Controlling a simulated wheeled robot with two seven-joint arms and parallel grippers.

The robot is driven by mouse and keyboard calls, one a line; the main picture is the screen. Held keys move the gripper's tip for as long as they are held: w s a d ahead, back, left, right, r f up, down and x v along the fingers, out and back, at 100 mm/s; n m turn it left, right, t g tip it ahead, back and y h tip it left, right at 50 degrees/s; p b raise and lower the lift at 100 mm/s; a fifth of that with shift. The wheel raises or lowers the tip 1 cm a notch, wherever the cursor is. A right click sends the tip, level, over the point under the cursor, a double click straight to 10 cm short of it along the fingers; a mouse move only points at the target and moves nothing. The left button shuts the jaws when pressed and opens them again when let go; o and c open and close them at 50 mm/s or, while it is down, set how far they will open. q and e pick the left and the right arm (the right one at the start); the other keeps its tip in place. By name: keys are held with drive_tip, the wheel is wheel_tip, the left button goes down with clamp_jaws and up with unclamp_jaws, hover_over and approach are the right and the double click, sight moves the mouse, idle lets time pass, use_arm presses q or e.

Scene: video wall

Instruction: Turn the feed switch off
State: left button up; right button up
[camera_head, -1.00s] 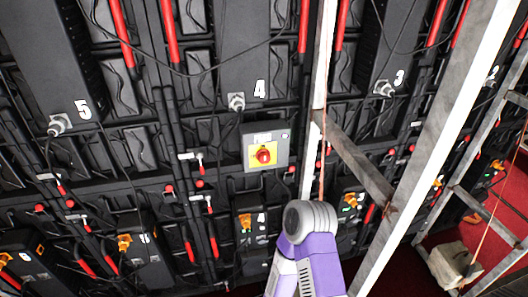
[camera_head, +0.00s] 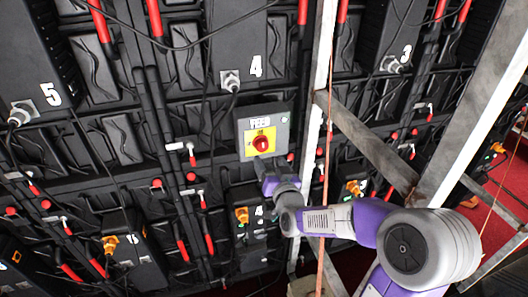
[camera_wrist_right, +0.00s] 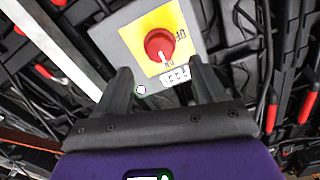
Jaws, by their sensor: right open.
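The feed switch is a red round knob (camera_head: 261,144) on a yellow plate, on a grey box (camera_head: 281,134) labelled FEED. In the right wrist view the knob (camera_wrist_right: 159,45) appears with the box turned nearly upside down. Its white mark points to the ON lettering, beside the FEED label; OFF reads at the right. My right gripper (camera_head: 262,164) is just below the knob in the head view. In the wrist view its fingers (camera_wrist_right: 161,77) are open and empty, with the knob beyond the tips and no visible contact. My left gripper is not in view.
Black numbered panels with cables, connectors and red handles surround the box. A pale metal frame post (camera_head: 318,110) stands just right of the box, with a slanted brace (camera_head: 365,143). My right arm passes by this post. An orange cord (camera_head: 324,190) hangs near it.

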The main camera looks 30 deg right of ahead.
sight(264, 147)
drive_tip(key=x, duration=0.7)
drive_tip(key=shift+w+d+r, duration=0.2)
drive_tip(key=shift+w, duration=0.1)
